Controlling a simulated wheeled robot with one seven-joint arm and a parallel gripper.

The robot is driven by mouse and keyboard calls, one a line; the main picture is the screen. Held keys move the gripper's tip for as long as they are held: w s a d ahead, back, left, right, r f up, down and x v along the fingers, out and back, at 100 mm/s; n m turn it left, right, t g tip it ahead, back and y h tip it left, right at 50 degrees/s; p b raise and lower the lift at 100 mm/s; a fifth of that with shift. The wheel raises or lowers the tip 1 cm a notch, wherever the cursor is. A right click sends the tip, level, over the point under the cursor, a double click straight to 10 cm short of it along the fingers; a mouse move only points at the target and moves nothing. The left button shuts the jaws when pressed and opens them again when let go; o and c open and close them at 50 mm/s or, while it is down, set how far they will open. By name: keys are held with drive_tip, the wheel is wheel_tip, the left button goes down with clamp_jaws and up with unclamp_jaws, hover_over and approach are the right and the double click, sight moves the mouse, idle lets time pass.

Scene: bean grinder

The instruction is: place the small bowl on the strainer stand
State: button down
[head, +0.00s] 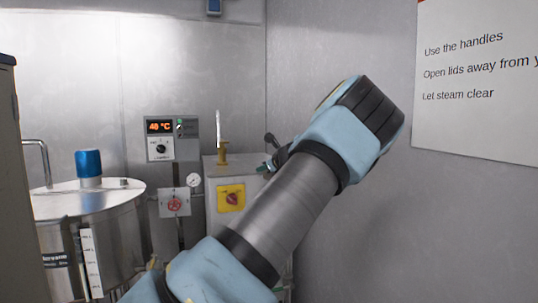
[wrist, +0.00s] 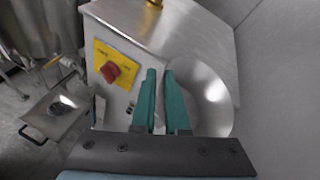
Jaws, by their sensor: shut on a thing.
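My gripper (wrist: 160,76) shows in the wrist view as two teal fingers close together. They are shut on the rim of a shiny metal bowl (wrist: 208,92), which I take for the small bowl. The bowl lies mostly to the right of the fingers, beside a grey machine. In the head view my arm hides most of the gripper, and I cannot make out the bowl. A square grey plate with a dark round part (wrist: 58,107) is low at the left of the wrist view; I cannot tell whether it is the strainer stand.
The grey machine (head: 215,185) has a yellow switch plate with a red knob (head: 232,198). A steel tank (head: 110,210) with a blue-topped lid stands at the left. A control box (head: 172,138) reads 40 °C. A plain wall (wrist: 275,95) is close on the right.

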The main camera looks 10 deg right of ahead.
drive_tip(key=s+a+f+m+h, duration=0.1)
drive_tip(key=s+a+f, duration=0.6)
drive_tip(key=f, duration=0.4)
drive_tip(key=s+a+f+m+h, duration=0.1)
drive_tip(key=s+a+f+h, duration=0.1)
drive_tip(key=s+a+f, duration=0.5)
drive_tip(key=s+a+f+m+h, duration=0.1)
drive_tip(key=s+a+f, duration=0.6)
drive_tip(key=a+f, duration=0.4)
wheel_tip(320, 180, down, 5)
drive_tip(key=shift+f+m+t+h, duration=0.15)
drive_tip(key=shift+m+t+h, duration=0.15)
drive_tip(key=shift+m+t, duration=0.1)
drive_tip(key=shift+w, duration=0.1)
